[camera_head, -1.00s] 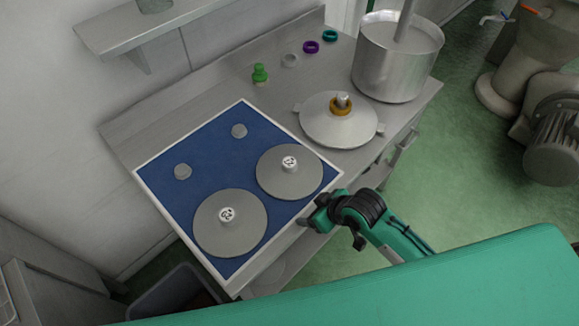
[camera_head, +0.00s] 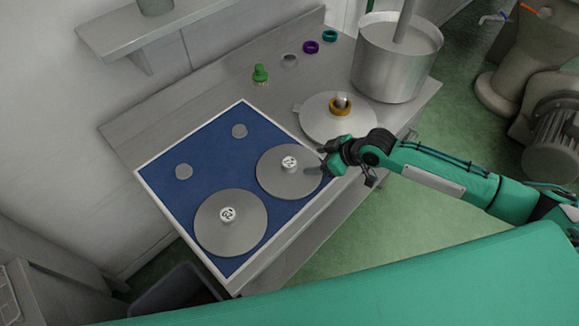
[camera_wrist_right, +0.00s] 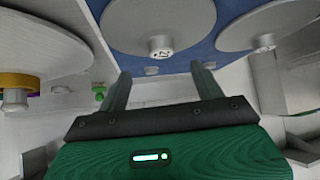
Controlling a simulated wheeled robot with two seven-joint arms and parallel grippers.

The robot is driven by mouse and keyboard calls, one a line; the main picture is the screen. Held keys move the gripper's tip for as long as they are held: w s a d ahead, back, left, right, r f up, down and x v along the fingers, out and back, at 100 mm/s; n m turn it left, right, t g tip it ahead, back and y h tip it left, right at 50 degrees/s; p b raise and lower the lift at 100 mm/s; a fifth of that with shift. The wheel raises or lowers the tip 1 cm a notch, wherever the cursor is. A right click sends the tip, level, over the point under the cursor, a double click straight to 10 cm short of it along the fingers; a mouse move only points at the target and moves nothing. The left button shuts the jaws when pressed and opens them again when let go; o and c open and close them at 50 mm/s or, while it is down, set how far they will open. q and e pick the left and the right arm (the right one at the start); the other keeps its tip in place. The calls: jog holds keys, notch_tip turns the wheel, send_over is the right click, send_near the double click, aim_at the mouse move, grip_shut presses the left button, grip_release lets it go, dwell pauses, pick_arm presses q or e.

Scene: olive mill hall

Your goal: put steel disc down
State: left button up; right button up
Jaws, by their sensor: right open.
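Two grey steel discs with white-topped knobs lie flat on the blue white-edged mat (camera_head: 196,205). One is the right disc (camera_head: 275,181), the other the lower-left disc (camera_head: 240,243). My right gripper (camera_head: 327,161) is open and empty beside the right disc's right edge, apart from its knob (camera_head: 290,162). In the right wrist view, the open fingers (camera_wrist_right: 162,85) point toward the right disc (camera_wrist_right: 140,22) and its knob (camera_wrist_right: 160,46), with nothing between them. The other disc (camera_wrist_right: 262,22) shows at right. My left gripper is not in view.
Right of the mat, a lid-like steel disc (camera_head: 320,118) carries a yellow ring (camera_head: 340,106) on its peg. A large steel pot (camera_head: 390,70) stands behind it. A green knobbed piece (camera_head: 260,74) and small rings line the back. Two small grey discs (camera_head: 184,172) sit on the mat.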

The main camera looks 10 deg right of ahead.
aim_at(290, 162)
jog(key=p+x, duration=0.1)
jog(key=x, duration=0.4)
jog(key=shift+w+a, duration=0.1)
jog(key=shift+a, duration=0.05)
jog(key=shift+w+a+f+p, duration=0.15)
jog(key=shift+w+a+p, duration=0.15)
jog(key=shift+p, duration=0.2)
jog(key=x, duration=0.1)
jog(key=p+x, duration=0.1)
jog(key=x, duration=0.1)
jog(key=shift+w+a+r+p, duration=0.1)
jog(key=shift+a+r+p, duration=0.1)
jog(key=shift+a+p, duration=0.15)
jog(key=shift+w+a+f, duration=0.3)
jog(key=shift+f, duration=0.3)
jog(key=c, duration=1.4)
